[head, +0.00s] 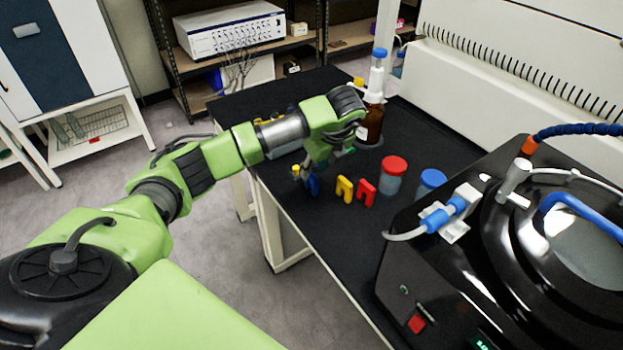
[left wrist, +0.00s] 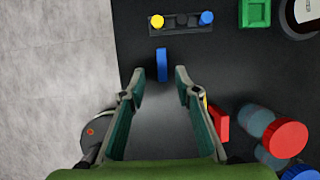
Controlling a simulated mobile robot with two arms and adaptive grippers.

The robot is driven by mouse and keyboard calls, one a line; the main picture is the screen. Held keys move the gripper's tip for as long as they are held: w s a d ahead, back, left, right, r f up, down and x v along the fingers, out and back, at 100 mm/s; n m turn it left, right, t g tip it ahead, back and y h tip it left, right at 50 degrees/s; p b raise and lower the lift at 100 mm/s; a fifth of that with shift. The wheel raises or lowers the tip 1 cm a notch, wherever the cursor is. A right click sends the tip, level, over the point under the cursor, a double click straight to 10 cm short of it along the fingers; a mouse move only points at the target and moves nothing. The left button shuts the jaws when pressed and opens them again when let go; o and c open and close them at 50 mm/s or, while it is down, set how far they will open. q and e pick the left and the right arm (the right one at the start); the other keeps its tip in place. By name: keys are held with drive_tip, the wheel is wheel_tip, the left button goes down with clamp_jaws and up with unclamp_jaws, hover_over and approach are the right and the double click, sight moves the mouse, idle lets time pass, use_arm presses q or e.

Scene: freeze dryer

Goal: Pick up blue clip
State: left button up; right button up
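The blue clip (head: 313,185) stands on the black table near its left edge, partly hidden by my left gripper (head: 308,170). In the left wrist view the blue clip (left wrist: 162,64) lies just ahead of the fingertips, in line with the gap between them. My left gripper (left wrist: 160,76) is open and empty, with one fingertip on either side of the clip's line. A yellow clip (head: 344,189) and a red clip (head: 365,191) stand to the right of the blue one. My right gripper is in neither view.
A red-capped jar (head: 393,176) and a blue-capped jar (head: 430,184) stand right of the clips. A brown bottle (head: 371,124) is behind. The black freeze dryer (head: 450,260) fills the right.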

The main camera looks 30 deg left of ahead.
sight(312, 175)
use_arm(q)
drive_tip(key=shift+p+x, duration=0.55)
drive_tip(key=shift+x, duration=0.5)
drive_tip(key=p+x, duration=0.1)
drive_tip(key=x, duration=0.2)
drive_tip(key=shift+w+a+f, duration=0.1)
drive_tip(key=shift+w+f, duration=0.1)
drive_tip(key=shift+a+f, duration=0.1)
drive_tip(key=shift+f, duration=0.1)
drive_tip(key=c, duration=0.8)
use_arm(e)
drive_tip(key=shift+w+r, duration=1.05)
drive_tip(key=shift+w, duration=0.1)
